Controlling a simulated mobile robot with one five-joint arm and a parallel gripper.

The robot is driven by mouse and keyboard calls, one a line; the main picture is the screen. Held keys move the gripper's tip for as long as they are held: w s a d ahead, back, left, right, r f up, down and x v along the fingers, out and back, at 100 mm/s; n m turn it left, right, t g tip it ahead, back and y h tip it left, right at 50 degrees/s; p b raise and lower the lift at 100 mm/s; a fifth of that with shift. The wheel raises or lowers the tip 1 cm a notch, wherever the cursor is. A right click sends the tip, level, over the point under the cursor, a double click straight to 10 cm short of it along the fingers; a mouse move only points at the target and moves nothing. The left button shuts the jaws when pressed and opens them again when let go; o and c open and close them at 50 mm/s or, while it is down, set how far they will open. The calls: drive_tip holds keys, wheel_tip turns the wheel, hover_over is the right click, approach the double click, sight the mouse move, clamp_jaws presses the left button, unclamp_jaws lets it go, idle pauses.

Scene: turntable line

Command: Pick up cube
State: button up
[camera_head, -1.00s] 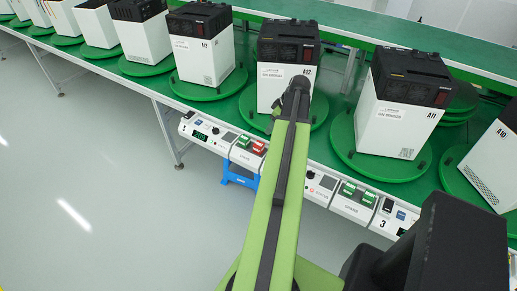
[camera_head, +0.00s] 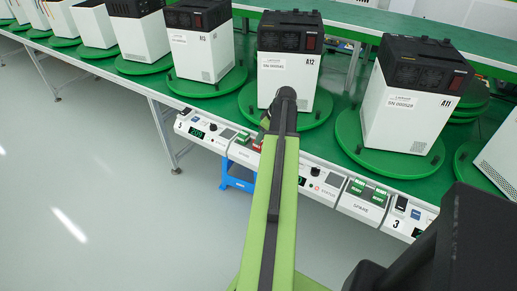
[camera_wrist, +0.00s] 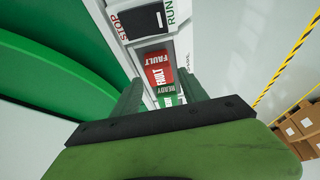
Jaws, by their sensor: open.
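A red cube (camera_wrist: 158,70) marked FAULT sits in a pocket of the white control strip in the wrist view. A green READY face (camera_wrist: 166,91) shows just below it; I cannot tell whether it is a separate cube. In the head view only a sliver of red (camera_head: 256,147) shows beside my arm, next to a green block (camera_head: 243,137). My gripper (camera_wrist: 162,92) is open, its two fingers on either side of the line to the red cube, with nothing seen between them in contact. In the head view my arm hides the gripper.
White and black machines stand on green turntables, such as A12 (camera_head: 287,75) and A11 (camera_head: 408,115), close behind the strip. More green READY blocks (camera_head: 357,186) sit to the right. A blue stool (camera_head: 236,176) is below. The grey floor at left is clear.

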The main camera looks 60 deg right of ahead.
drive_tip(key=b+x, duration=0.4)
drive_tip(key=x, duration=0.1)
drive_tip(key=shift+d, duration=0.1)
drive_tip(key=shift+r, duration=0.15)
clamp_jaws()
